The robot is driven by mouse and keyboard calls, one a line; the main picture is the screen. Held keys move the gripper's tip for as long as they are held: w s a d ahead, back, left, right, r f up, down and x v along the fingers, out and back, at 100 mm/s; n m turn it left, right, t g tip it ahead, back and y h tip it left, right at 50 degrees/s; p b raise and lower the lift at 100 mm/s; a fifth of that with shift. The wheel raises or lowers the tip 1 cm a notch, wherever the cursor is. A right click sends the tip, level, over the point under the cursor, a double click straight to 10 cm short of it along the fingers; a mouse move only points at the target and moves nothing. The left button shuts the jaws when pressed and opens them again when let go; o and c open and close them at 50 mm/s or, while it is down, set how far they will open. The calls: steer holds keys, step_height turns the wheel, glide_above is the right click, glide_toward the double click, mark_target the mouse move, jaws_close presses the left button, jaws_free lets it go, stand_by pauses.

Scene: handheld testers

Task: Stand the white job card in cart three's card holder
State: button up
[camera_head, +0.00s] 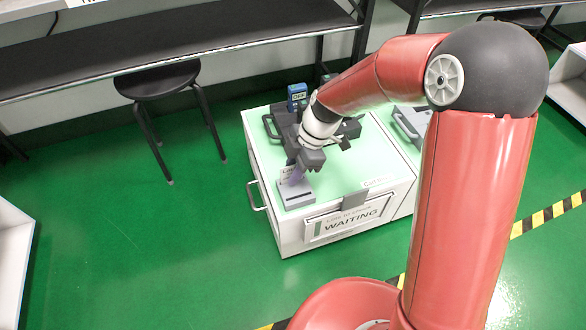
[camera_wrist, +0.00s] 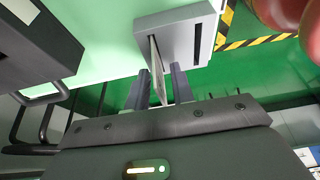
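The pale job card (camera_head: 292,175) stands at the front left of the cart top, its lower edge at the grey card holder (camera_head: 296,194). In the wrist view the card (camera_wrist: 157,70) shows nearly edge-on, in one slot of the two-slot holder (camera_wrist: 172,24); the other slot is empty. How deep it sits is hidden. My gripper (camera_head: 302,166) is above the holder. In the wrist view its fingers (camera_wrist: 160,84) are on both sides of the card, with a narrow gap to it on each side, so it looks open.
The cart (camera_head: 342,185) has a "WAITING" sign (camera_head: 346,220) on its front; its small number label is unreadable. A blue tester marked "OFF" (camera_head: 297,97) stands at the back. Another cart (camera_head: 412,122) adjoins on the right. A stool (camera_head: 160,82) stands left, with green floor around.

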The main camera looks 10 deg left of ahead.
steer(key=shift+r, duration=0.1)
steer(key=p+v, duration=0.2)
steer(key=v, duration=1)
steer(key=shift+d+r, duration=0.1)
steer(key=s+d+r+m+t+h, duration=0.2)
steer(key=s+d+r+m+t, duration=0.2)
steer(key=s+d+m, duration=0.4)
steer(key=s+d+r+m+t+h, duration=0.1)
steer(key=s+d+r+m+t, duration=0.3)
steer(key=s+d+m, duration=0.5)
steer(key=d+r+m, duration=0.2)
steer(key=d+m, duration=0.3)
steer(key=m, duration=0.2)
steer(key=shift+h, duration=0.4)
steer(key=shift+s+r, duration=0.1)
steer(key=shift+r, duration=0.05)
step_height(320, 180, up, 6)
steer(key=p, duration=0.6)
